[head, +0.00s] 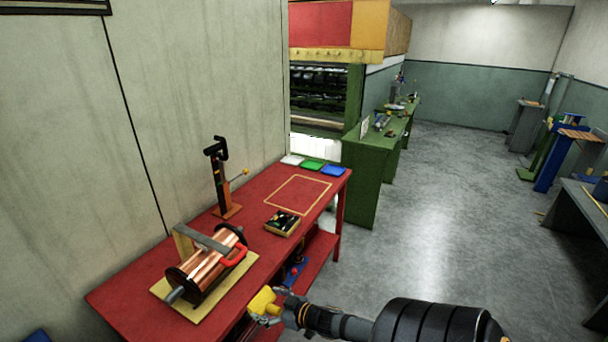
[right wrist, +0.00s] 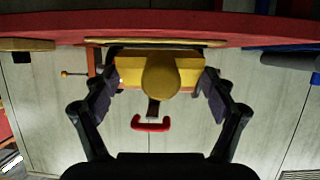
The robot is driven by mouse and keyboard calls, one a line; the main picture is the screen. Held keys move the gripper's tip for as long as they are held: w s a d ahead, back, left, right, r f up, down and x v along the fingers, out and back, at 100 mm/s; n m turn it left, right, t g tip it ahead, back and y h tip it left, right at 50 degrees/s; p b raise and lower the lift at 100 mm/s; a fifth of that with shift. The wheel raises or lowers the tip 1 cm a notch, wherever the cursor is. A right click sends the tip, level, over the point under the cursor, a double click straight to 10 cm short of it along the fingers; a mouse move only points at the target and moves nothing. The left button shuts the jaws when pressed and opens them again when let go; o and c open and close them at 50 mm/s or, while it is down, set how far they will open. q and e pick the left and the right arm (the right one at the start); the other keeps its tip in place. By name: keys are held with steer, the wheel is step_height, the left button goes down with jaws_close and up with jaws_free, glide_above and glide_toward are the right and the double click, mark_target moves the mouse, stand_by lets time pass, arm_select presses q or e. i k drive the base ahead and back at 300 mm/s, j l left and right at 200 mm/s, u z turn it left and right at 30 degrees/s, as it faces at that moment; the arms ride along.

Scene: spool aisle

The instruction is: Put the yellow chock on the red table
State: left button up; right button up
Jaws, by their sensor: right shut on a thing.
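The yellow chock (head: 262,302) is held in my right gripper (head: 272,304), just off the front edge of the red table (head: 135,287). In the right wrist view the chock (right wrist: 160,75) sits between the two dark fingers, with a rounded yellow part facing the camera. The red table's edge (right wrist: 160,30) runs across the top of that view, beyond the chock. My left gripper is not in view.
A copper spool (head: 207,268) on a board, a black stand (head: 220,180) and a small box (head: 283,223) occupy the tabletop. A yellow-outlined area (head: 298,195) is bare. White, green and blue pieces (head: 312,165) lie behind it. Floor (head: 440,220) at right is clear.

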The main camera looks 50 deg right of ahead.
mark_target(299, 193)
steer(key=l+z, duration=0.1)
steer(key=l, duration=0.35)
steer(key=i+l, duration=0.1)
steer(key=l, duration=0.3)
steer(key=l+z, duration=0.15)
steer(key=l, duration=0.25)
steer(key=i+l+z, duration=0.1)
steer(key=l, duration=0.3)
steer(key=i+l, duration=0.15)
steer(key=l, duration=0.3)
steer(key=i+l+z, duration=0.15)
steer(key=l, duration=0.25)
steer(key=k, duration=0.05)
